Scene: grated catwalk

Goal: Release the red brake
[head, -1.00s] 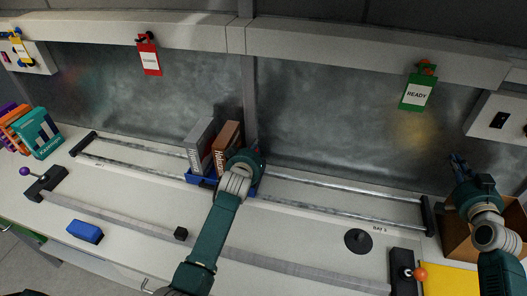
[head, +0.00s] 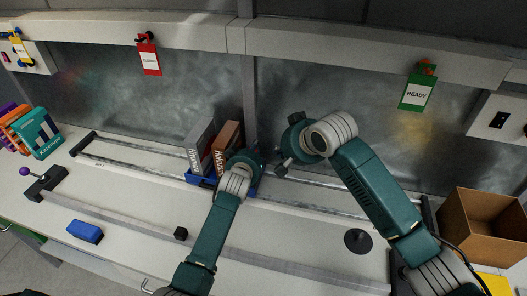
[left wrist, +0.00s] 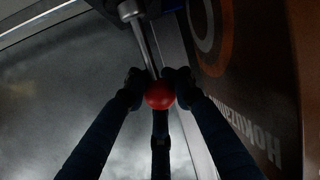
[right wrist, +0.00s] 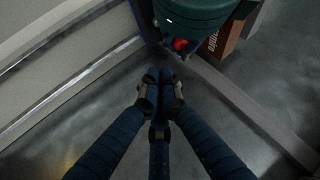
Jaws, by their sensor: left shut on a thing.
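The red ball knob (left wrist: 159,95) of the brake sits on a metal rod in the left wrist view. My left gripper (left wrist: 152,78) is shut on it, a fingertip on each side. The knob also shows in the right wrist view (right wrist: 180,44), beside the left gripper's teal body. In the head view my left gripper (head: 248,162) hides the knob, at the right end of the blue carriage (head: 200,180). My right gripper (head: 292,142) is to the right of the left one, over the rails. Its fingertips (right wrist: 160,80) look together and empty.
The carriage bears a grey box (head: 199,147) and a brown box (head: 227,143) on two rails. A blue block (head: 85,231), a small black cube (head: 180,233) and a black disc (head: 358,241) lie in front. An open cardboard box (head: 482,222) stands at right.

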